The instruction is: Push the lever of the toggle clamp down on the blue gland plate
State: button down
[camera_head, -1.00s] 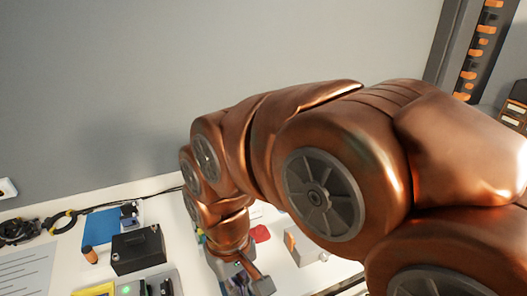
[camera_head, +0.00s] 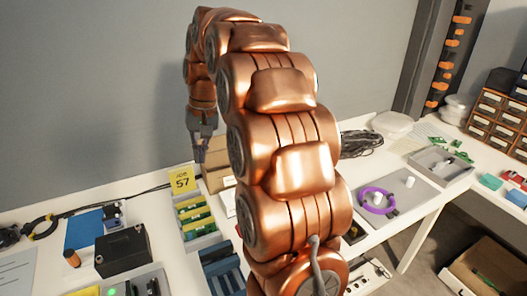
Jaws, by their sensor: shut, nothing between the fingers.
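A flat blue plate (camera_head: 84,231) lies on the white bench at the left. A small dark and pale device (camera_head: 114,215) sits at its right edge; it may be the toggle clamp, but it is too small to make out its lever. My gripper (camera_head: 199,157) points downward, shut and empty, at the back of the bench near the wall. In the picture it is to the right of and higher than the blue plate, apart from it. My arm hides part of the bench centre.
A black box (camera_head: 123,252) stands just in front of the blue plate. A yellow card marked 57 (camera_head: 181,179) and a tray of yellow-green parts (camera_head: 196,218) are below my gripper. A cardboard box (camera_head: 217,178) stands behind my arm. A purple ring (camera_head: 377,201) lies at right.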

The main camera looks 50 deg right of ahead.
jog(key=w+d+f+m+t, duration=0.1)
jog(key=w+d, duration=0.3)
jog(key=d, duration=0.4)
jog(key=w+d+m, duration=0.2)
jog(key=w+d, duration=0.1)
jog(key=d, duration=0.5)
jog(key=s+d+f+m+t+h+b, duration=0.1)
jog(key=d+f, duration=0.1)
jog(key=d, duration=0.7)
jog(key=d+f+m+t, duration=0.1)
jog(key=d+f, duration=0.2)
jog(key=d, duration=0.5)
jog(key=shift+w+a+f+p, duration=0.1)
jog(key=shift+a+f+p, duration=0.45)
jog(key=shift+f, duration=1.2)
jog(key=shift+w+a+f+p, duration=0.1)
jog(key=shift+a+f+p, duration=0.4)
jog(key=shift+f, duration=1.2)
jog(key=shift+a+f+p, duration=0.35)
jog(key=shift+a+f, duration=0.35)
jog(key=shift+f, duration=1.05)
jog(key=shift+s+f+b, duration=0.1)
jog(key=shift+f+b, duration=0.1)
jog(key=shift+b, duration=0.2)
